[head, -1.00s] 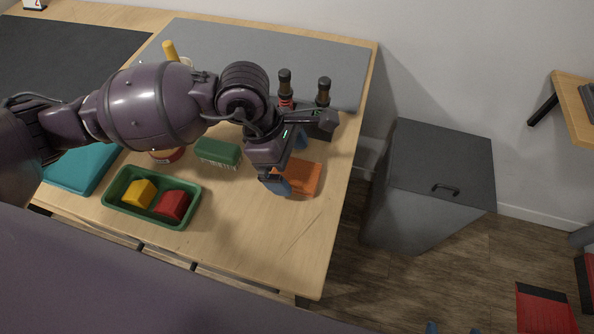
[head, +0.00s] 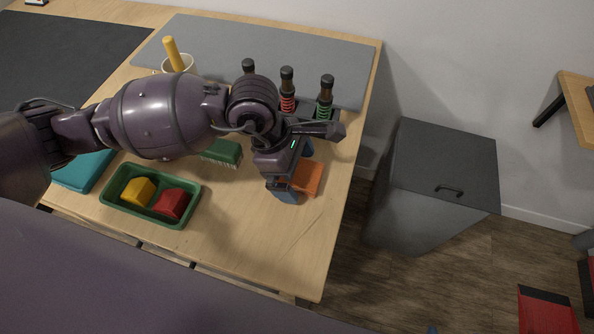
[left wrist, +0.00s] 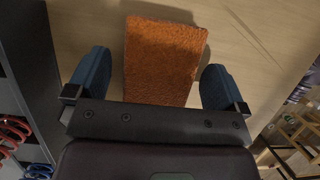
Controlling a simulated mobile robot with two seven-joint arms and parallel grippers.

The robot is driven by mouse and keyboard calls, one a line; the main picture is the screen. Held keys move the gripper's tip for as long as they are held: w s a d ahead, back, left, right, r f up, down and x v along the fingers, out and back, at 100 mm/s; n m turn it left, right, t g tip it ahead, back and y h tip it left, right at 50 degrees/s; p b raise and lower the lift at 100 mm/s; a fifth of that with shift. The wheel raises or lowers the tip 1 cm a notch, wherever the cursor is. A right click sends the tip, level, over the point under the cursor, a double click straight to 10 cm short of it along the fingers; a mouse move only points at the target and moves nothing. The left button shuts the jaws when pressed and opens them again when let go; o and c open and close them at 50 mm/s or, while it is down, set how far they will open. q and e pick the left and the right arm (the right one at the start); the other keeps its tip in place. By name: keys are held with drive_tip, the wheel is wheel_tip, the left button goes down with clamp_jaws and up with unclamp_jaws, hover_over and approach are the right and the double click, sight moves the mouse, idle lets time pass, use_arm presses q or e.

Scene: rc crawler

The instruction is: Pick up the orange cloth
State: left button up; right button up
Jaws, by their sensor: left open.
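The orange cloth (head: 309,179) lies on the wooden table near its right edge, partly hidden by my left gripper in the head view. In the left wrist view the cloth (left wrist: 163,60) is a fuzzy orange rectangle between the two blue fingers. My left gripper (left wrist: 155,80) is open, with a finger on each side of the cloth and a gap to each. In the head view the left gripper (head: 297,171) is over the cloth. I cannot tell whether the fingertips touch the table. My right gripper is not in view.
Dark bottles (head: 288,90) stand in a holder just behind the gripper. A green brush (head: 222,152) and a green tray (head: 150,217) with a yellow and a red block lie to the left. A grey bin (head: 430,185) stands right of the table. The front right tabletop is clear.

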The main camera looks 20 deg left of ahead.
use_arm(q)
drive_tip(key=c, duration=0.8)
drive_tip(key=shift+c, duration=1)
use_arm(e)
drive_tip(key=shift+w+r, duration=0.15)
use_arm(q)
drive_tip(key=shift+r, duration=0.4)
wheel_tip(320, 180, up, 20)
drive_tip(key=p, duration=0.4)
drive_tip(key=shift+f, duration=0.2)
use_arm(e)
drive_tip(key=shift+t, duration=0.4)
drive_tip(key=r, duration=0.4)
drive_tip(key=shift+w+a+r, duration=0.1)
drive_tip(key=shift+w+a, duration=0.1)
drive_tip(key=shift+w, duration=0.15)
